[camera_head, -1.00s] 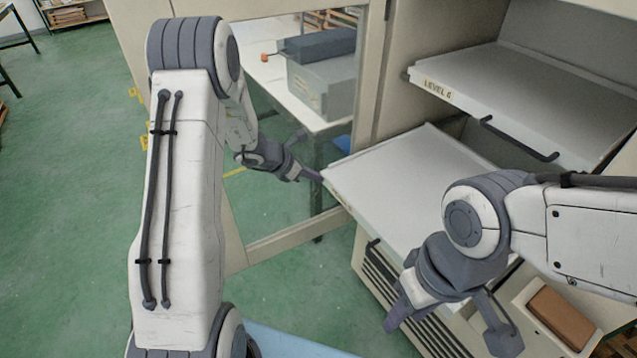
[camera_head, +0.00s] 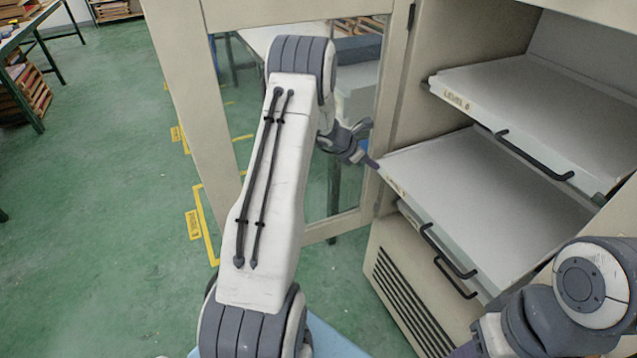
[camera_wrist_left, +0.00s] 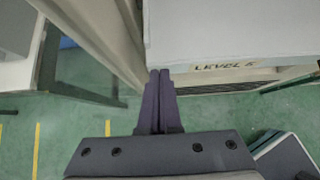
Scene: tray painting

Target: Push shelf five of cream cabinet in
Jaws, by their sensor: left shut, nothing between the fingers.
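In the left wrist view, the closed fingers (camera_wrist_left: 160,76) meet the front edge left of the label; exact contact is unclear. My right gripper (camera_head: 466,349) is mostly cut off at the bottom right.
The open glazed cabinet door (camera_head: 182,90) stands left, behind my left arm. Dark handles (camera_head: 447,252) show below shelf five. Green floor (camera_head: 110,200) is clear at left.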

